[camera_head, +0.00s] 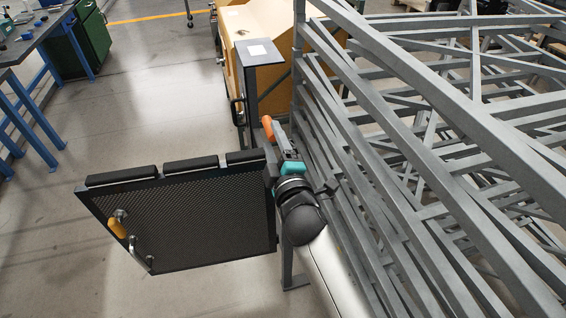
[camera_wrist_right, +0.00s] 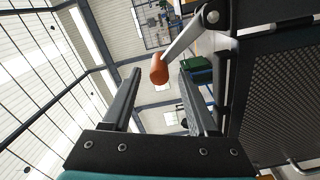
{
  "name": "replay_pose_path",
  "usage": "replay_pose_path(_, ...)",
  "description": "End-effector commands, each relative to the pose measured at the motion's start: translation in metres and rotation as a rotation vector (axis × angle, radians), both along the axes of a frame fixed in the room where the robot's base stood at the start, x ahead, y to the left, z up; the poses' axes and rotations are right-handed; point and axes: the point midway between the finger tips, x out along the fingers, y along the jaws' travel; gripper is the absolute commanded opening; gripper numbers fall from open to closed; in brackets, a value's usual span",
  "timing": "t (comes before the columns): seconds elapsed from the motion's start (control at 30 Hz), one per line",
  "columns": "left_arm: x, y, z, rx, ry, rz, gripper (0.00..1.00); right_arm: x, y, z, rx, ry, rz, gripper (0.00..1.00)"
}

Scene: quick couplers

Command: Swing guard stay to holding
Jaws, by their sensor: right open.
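The guard stay is a metal lever (camera_wrist_right: 184,38) with an orange grip (camera_head: 268,128), near the upper right corner of the guard. In the right wrist view its arm runs from a round pivot on a dark frame down to the orange grip (camera_wrist_right: 158,70). The guard (camera_head: 185,215) is a dark mesh panel in a grey frame, standing out to the left. My right gripper (camera_head: 284,143) is open beside the guard's right edge, fingers toward the stay. In the wrist view the grip appears between the fingertips; whether it lies between them in depth I cannot tell. My left gripper is out of view.
Stacked grey metal frames (camera_head: 430,150) fill the right side, close to my right arm. A tan machine (camera_head: 270,45) stands behind. The guard bears a yellow-handled latch (camera_head: 117,228) at its left. Open floor (camera_head: 150,90) lies left, beyond it a blue-legged bench (camera_head: 35,110).

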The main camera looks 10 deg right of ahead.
Motion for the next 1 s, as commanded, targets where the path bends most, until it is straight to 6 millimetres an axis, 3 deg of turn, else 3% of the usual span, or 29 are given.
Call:
replay_pose_path(0.2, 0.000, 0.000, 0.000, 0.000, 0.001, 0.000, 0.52, -0.037, -0.001, -0.001, 0.000, 0.002, 0.000, 0.59)
replay_pose_path(0.43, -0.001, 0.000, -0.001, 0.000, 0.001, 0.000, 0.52, -0.065, -0.002, -0.001, 0.000, 0.001, -0.001, 0.59)
replay_pose_path(0.63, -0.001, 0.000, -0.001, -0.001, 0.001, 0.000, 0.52, -0.075, -0.003, 0.000, -0.002, 0.000, 0.000, 0.59)
replay_pose_path(1.0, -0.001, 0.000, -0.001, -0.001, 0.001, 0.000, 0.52, -0.076, -0.003, 0.000, -0.001, 0.000, 0.000, 0.59)
